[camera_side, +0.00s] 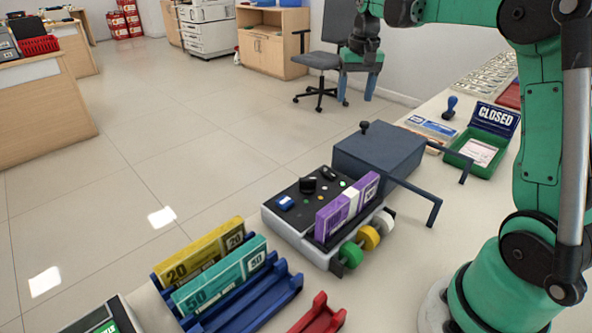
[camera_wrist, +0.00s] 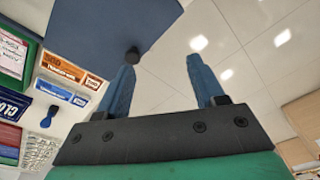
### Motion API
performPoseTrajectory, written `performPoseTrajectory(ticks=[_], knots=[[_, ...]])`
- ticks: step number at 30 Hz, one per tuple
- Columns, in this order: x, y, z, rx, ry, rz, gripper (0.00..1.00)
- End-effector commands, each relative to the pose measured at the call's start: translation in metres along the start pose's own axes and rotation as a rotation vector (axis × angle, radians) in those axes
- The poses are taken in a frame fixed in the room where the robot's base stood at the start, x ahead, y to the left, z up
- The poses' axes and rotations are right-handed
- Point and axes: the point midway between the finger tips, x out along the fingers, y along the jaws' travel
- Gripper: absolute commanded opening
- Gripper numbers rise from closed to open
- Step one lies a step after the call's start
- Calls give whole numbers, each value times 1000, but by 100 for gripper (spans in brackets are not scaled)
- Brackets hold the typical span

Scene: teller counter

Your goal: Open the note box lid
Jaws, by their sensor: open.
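The note box (camera_side: 375,160) is a dark blue-grey box on the counter, with its flat lid (camera_side: 385,145) shut. A small dark knob (camera_side: 364,126) stands up at the lid's left edge. My gripper (camera_side: 356,98) is open and empty, fingers pointing down, above the knob in the side view. In the wrist view my gripper (camera_wrist: 164,70) has two blue fingers spread apart. The lid (camera_wrist: 100,22) fills the top left there, and the knob (camera_wrist: 132,56) shows close to the left fingertip. I cannot tell the exact height gap.
Two dark bent bars (camera_side: 415,193) reach right from the box. A black-topped device with purple notes (camera_side: 347,207) stands in front of it. A green tray (camera_side: 475,150) with a CLOSED sign is behind right. Blue note racks (camera_side: 250,300) are in front left. Floor lies left of the counter.

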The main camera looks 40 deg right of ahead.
Motion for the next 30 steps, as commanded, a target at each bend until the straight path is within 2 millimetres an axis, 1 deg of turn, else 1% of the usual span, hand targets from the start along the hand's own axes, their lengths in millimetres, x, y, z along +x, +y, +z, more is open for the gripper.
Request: performPoseTrajectory(ticks=[1, 3, 6, 9, 14, 18, 21, 25, 30], knots=[[7, 13, -11, 43, -28, 8, 62], [15, 26, -19, 87, -63, 16, 62], [23, 39, -26, 127, -97, 23, 62], [28, 44, -28, 147, -112, 26, 62], [45, 46, -27, 150, -116, 26, 62], [64, 46, -24, 149, -115, 26, 62], [75, 46, -23, 148, -114, 26, 62], [83, 46, -22, 148, -114, 26, 62], [84, 46, -22, 147, -114, 26, 62]])
